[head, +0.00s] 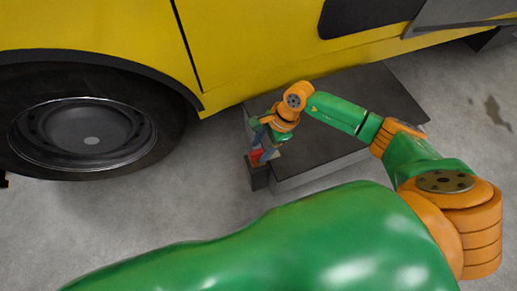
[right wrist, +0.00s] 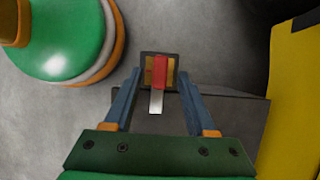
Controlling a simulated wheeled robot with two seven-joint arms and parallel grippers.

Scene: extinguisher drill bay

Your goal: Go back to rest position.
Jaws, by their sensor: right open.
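My right gripper (head: 264,138) hangs down over a small dark post (head: 259,175) beside the yellow vehicle. In the right wrist view the two blue fingers of this gripper (right wrist: 160,78) are spread apart. Between and beyond their tips is a red block-like piece (right wrist: 160,70) with a pale, silvery strip (right wrist: 156,101) at its near end. It lies on the post's square top, which has yellowish patches and a dark rim (right wrist: 145,57). I cannot tell whether the fingertips touch it. The red piece also shows in the head view (head: 256,154). My left gripper is out of view.
A low dark platform (head: 318,148) stands right behind the post. The yellow vehicle (head: 270,45) with its large wheel (head: 90,140) fills the back and left. Grey floor (head: 210,185) is clear left of the post. My own green body part covers the bottom of the head view.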

